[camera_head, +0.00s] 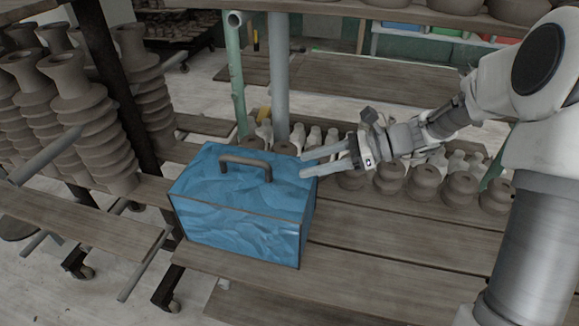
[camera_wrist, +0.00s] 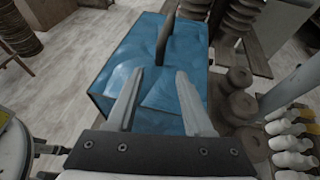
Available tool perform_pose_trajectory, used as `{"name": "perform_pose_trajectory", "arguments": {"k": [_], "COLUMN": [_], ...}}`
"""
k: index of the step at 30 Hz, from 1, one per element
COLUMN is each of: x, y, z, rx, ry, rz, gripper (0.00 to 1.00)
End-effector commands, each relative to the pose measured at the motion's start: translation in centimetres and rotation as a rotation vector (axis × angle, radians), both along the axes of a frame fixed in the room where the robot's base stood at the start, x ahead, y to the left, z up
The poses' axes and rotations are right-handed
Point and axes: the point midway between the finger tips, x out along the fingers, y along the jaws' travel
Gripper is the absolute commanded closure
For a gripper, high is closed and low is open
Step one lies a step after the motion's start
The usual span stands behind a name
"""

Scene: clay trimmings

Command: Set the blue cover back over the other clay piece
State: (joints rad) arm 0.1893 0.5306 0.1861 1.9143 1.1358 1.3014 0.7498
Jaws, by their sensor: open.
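The blue cover (camera_head: 240,220) is a box with a dark handle (camera_head: 246,163) on top, standing upright on the wooden plank bench. It hides whatever is beneath it. My gripper (camera_head: 302,164) is open and empty at the right edge of the cover's top, its fingers pointing left toward the handle. In the wrist view, the cover (camera_wrist: 120,62) lies ahead of my open fingers (camera_wrist: 157,90), with the handle (camera_wrist: 166,40) farther off, beyond the fingertips. I cannot tell whether the fingers touch the cover. No separate clay piece for covering can be made out.
Ribbed clay pieces (camera_head: 85,110) stand in stacks at the left. Rounded clay pots (camera_head: 425,180) and pale pieces line the bench behind and right of the cover. A grey post (camera_head: 280,80) rises behind it. Bare planks (camera_head: 390,250) lie to the right front.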

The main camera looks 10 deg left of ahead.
Motion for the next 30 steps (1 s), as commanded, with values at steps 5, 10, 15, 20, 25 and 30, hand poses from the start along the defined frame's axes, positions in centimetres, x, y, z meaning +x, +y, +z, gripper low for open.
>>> {"name": "perform_pose_trajectory", "arguments": {"k": [5,10,15,20,25,30], "x": [0.3,0.3,-0.1,-2.6,-6.7,-10.4], "y": [-2.3,-2.9,-2.9,-3.4,-5.1,-7.6], "z": [0.9,1.2,1.5,2.6,4.0,5.2], "rx": [-0.001,-0.001,-0.019,-0.130,-0.320,-0.506], "ry": [-0.001,0.000,-0.021,-0.153,-0.382,-0.607], "rz": [-0.002,0.000,0.013,0.098,0.249,0.412], "gripper": [0.48,0.48,0.48,0.48,0.48,0.48]}}
